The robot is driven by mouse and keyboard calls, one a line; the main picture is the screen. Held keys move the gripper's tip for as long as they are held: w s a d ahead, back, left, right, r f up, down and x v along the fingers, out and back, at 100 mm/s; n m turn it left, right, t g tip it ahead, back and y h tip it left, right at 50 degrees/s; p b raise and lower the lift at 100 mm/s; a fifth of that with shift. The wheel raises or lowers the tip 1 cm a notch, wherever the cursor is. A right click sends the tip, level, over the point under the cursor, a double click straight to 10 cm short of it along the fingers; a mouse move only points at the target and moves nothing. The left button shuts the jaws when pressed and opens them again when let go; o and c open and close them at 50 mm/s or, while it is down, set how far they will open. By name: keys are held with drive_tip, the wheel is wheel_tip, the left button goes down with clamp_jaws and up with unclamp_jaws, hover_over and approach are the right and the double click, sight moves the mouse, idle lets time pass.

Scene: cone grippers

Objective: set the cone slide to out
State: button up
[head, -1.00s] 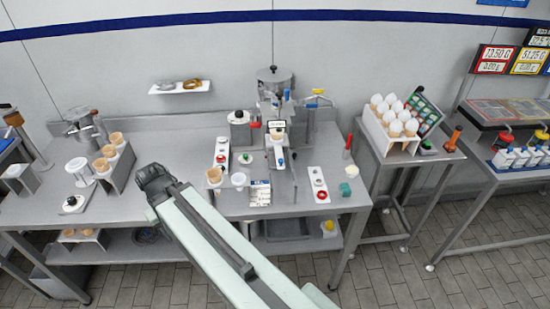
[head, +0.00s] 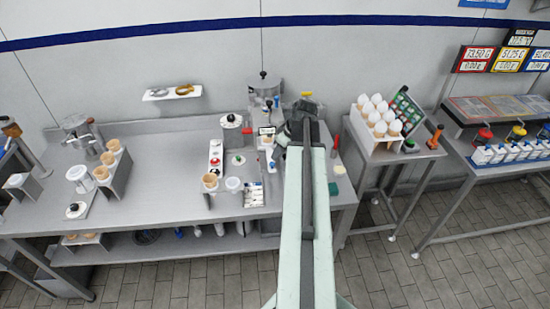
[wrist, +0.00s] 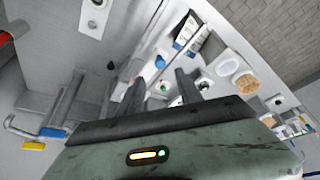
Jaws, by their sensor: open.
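My gripper (wrist: 160,88) is open and empty in the wrist view, with its two dark fingers apart. A small blue knob (wrist: 160,62) shows beyond and between the fingertips; it looks like the knob of the cone slide, apart from both fingers. In the head view the cone machine (head: 266,88) stands at the back of the steel table, and my arm crosses in front of its right part. The slide's front (head: 272,166) shows only as a small blue spot left of my arm. Whether the slide is in or out I cannot tell.
A cone in a holder (head: 210,181), a white cup (head: 233,184) and small cartons (head: 253,194) stand left of my arm. A red-capped strip (head: 215,158) lies behind them. A rack of white-topped cones (head: 377,120) stands on the right side table.

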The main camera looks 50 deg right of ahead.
sight(272, 164)
drive_tip(key=b+x, duration=0.7)
drive_tip(key=x, duration=0.1)
drive_tip(key=shift+f, duration=0.1)
clamp_jaws()
idle(0.9)
